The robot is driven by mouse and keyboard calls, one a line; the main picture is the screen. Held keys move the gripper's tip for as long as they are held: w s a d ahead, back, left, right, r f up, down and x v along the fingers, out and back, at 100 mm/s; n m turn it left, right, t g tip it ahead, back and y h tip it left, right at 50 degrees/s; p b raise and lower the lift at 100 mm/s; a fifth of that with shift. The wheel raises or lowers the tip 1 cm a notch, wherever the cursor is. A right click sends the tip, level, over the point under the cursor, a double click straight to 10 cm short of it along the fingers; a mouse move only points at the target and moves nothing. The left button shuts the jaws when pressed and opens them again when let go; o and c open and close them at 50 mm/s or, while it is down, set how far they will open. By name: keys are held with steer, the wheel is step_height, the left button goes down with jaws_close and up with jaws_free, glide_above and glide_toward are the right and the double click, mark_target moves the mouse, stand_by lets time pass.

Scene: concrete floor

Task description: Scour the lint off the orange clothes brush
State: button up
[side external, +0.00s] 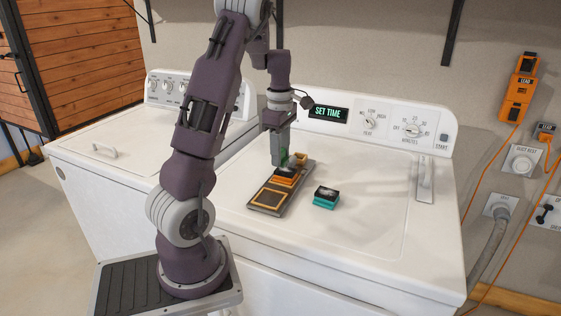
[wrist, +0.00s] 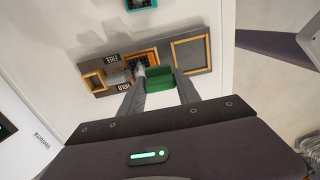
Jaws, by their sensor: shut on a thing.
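The orange clothes brush (side external: 286,180) lies on a dark grey tray (side external: 258,208) with orange-outlined areas. The brush also shows in the wrist view (wrist: 141,57), with pale lint on its dark face. My gripper (side external: 280,162) is shut on a green block (wrist: 160,82), seen between its fingers in the wrist view. The block is right at the brush, over or against one end of it; I cannot tell whether they touch. My fingers hide part of the brush in the side view.
A teal brush (side external: 326,197) with a dark top lies right of the tray on the white machine top (side external: 370,215). A control panel (side external: 385,125) reading "SET TIME" stands behind. The front right of the top is clear. Orange cords hang on the wall at right.

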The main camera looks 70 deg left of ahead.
steer(key=shift+r, duration=1.15)
steer(key=shift+r, duration=1.5)
steer(key=w+f, duration=0.2)
steer(key=w, duration=0.7)
steer(key=w+f, duration=0.2)
steer(key=w, duration=0.6)
steer(key=f, duration=0.3)
steer(key=w+f, duration=0.1)
steer(key=f, duration=0.2)
steer(key=d+f, duration=0.1)
steer(key=f, duration=0.3)
steer(key=shift+w, duration=0.3)
